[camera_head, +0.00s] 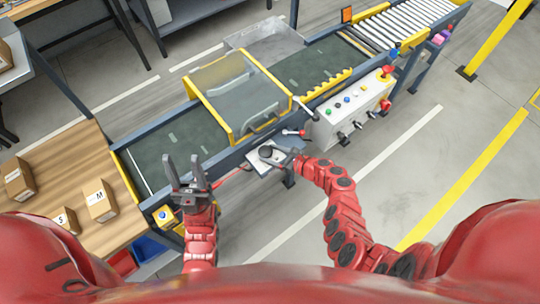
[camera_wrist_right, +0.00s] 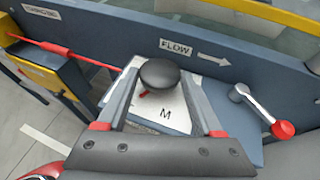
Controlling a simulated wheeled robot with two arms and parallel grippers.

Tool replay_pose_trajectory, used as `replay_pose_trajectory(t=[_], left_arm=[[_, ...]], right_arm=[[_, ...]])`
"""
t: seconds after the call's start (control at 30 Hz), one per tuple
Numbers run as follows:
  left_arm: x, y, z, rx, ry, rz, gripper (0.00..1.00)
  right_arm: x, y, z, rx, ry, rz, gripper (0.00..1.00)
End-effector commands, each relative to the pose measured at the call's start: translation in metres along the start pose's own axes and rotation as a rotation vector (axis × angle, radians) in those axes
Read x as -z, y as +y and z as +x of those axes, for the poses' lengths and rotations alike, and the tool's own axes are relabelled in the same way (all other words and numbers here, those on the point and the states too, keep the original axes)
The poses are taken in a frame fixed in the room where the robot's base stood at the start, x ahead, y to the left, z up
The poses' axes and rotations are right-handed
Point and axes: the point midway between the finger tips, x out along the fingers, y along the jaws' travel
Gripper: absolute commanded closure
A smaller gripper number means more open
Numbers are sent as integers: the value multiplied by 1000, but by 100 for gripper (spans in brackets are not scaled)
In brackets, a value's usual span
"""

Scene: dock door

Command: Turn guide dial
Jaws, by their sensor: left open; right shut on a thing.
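The guide dial is a round black knob (camera_wrist_right: 160,73) on a pale plate (camera_wrist_right: 176,112) marked with an "M", fixed to the side of the conveyor. A small red pointer shows just below the knob. In the head view, the dial (camera_head: 266,151) is at the conveyor's near side. My right gripper (camera_wrist_right: 160,80) is shut on the knob, one finger on each side. It also shows in the head view (camera_head: 278,156). The other plate markings are hidden or too small to read. My left gripper (camera_head: 185,168) is open and empty, fingers upward, near the conveyor's near rail.
A lever with a red ball (camera_wrist_right: 282,129) is right of the dial. A red rod (camera_wrist_right: 65,54) runs along the rail to the left. A control box (camera_head: 350,110) with buttons, a yellow-framed guard (camera_head: 236,88) and a wooden table (camera_head: 75,150) with cartons are nearby.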

Motion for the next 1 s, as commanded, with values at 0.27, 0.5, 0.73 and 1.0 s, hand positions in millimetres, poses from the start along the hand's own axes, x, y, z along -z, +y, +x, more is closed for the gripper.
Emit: replay_pose_trajectory(t=[0.27, 0.5, 0.73, 1.0], left_arm=[[-7, 2, -43, 0, 0, 0, 50], [-14, 4, -80, 0, 0, 0, 50], [-20, 6, -118, 0, 0, 0, 50], [-26, 8, -153, 0, 0, 0, 50]], right_arm=[[6, -9, 3, -216, 0, -94, 88], [8, -12, 4, -355, 3, -148, 88], [7, -14, 7, -475, 5, -201, 88], [4, -15, 8, -577, 2, -243, 88]])
